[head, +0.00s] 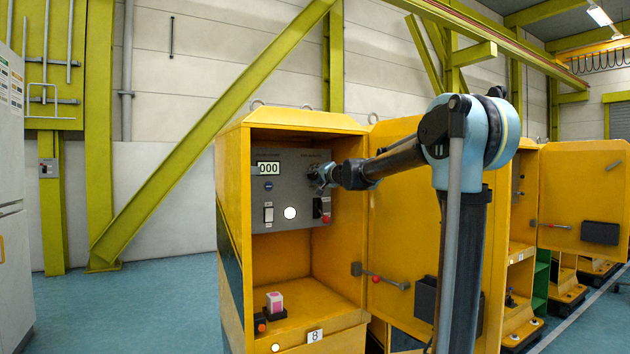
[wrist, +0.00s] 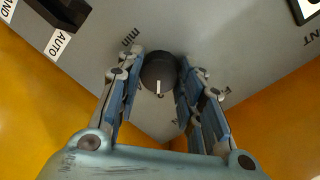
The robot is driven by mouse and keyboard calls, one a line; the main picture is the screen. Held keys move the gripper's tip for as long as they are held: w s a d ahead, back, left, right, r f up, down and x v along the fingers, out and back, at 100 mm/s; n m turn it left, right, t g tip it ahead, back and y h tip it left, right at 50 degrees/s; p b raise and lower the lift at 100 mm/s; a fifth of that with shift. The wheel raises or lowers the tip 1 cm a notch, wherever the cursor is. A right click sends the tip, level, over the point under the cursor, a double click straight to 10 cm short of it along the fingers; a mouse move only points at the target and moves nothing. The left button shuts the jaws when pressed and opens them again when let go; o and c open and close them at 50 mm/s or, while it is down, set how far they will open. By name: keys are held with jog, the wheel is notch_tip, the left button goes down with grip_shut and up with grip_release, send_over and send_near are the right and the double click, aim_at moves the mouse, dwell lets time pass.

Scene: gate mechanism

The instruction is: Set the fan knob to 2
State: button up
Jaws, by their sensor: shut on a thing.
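The fan knob (wrist: 158,70) is a dark round knob on a grey panel (wrist: 225,35), with a white pointer line that points down in the wrist view. The word "min" is printed to its upper left; other small marks around it are partly hidden by my fingers. My gripper (wrist: 160,84) has one finger on each side of the knob and is shut on it. In the head view my gripper (head: 322,177) reaches the right part of the grey panel (head: 290,220) inside an open yellow cabinet, and it hides the knob there.
The panel carries a "000" display (head: 268,168), a white rocker switch (head: 268,213) and a dark switch with a red button (head: 322,208). The open yellow door (head: 400,225) stands right of my gripper. A pink and white block (head: 275,303) sits on the cabinet floor.

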jog(key=shift+d, duration=0.1)
jog(key=o, duration=1.1)
jog(key=shift+c, duration=0.2)
jog(key=shift+s, duration=0.1)
jog(key=v, duration=1.1)
jog(key=shift+s+d, duration=0.25)
jog(key=shift+d, duration=0.05)
jog(key=shift+f, duration=0.1)
